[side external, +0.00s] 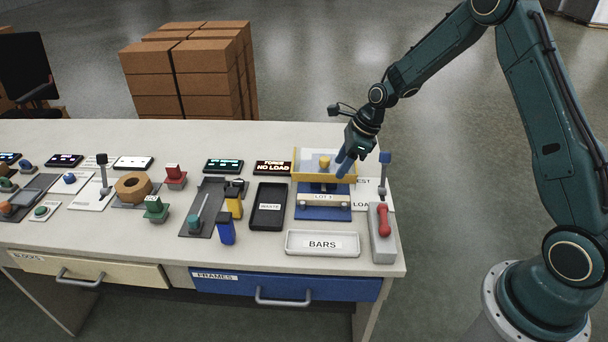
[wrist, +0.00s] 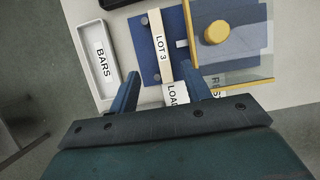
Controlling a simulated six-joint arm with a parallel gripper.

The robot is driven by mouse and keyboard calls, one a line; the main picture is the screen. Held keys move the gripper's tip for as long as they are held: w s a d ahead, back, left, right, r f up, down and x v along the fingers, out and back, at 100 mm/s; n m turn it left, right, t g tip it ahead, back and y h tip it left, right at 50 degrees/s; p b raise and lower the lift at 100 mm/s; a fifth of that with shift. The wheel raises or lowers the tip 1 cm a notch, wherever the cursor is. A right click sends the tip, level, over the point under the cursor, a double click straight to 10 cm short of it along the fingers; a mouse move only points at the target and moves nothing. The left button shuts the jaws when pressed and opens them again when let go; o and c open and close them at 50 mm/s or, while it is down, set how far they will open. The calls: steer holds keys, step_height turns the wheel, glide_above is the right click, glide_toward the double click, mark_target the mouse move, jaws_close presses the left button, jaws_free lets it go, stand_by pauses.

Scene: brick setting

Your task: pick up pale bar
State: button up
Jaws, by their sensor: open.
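The pale bar (side external: 323,201), labelled LOT 3, rests on a blue fixture (side external: 322,214) on the bench. In the wrist view the bar (wrist: 160,45) runs lengthwise away from me, with its near end just ahead of the space between my fingertips. My gripper (side external: 345,165) is open and empty. In the side view it overlaps the yellow-framed box behind the bar; its exact height above the bench is hard to tell. Both fingers also show in the wrist view (wrist: 162,88), apart from each other, with nothing between them.
A white tray marked BARS (side external: 289,243) sits in front of the fixture. The yellow-edged box (side external: 297,166) with a yellow knob stands behind it. A grey box with a red handle (side external: 383,231) and a blue-topped lever (side external: 384,168) are at right. A black WASTE tray (side external: 268,219) lies left.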

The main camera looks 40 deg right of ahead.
glide_above(321, 197)
steer(key=s+d, duration=0.2)
steer(key=shift+w+a+f, duration=0.1)
steer(key=shift+f, duration=1.6)
steer(key=shift+w+a+f, duration=0.1)
steer(key=shift+f, duration=1.6)
steer(key=shift+x, duration=2.6)
steer(key=shift+c, duration=0.2)
jaws_close()
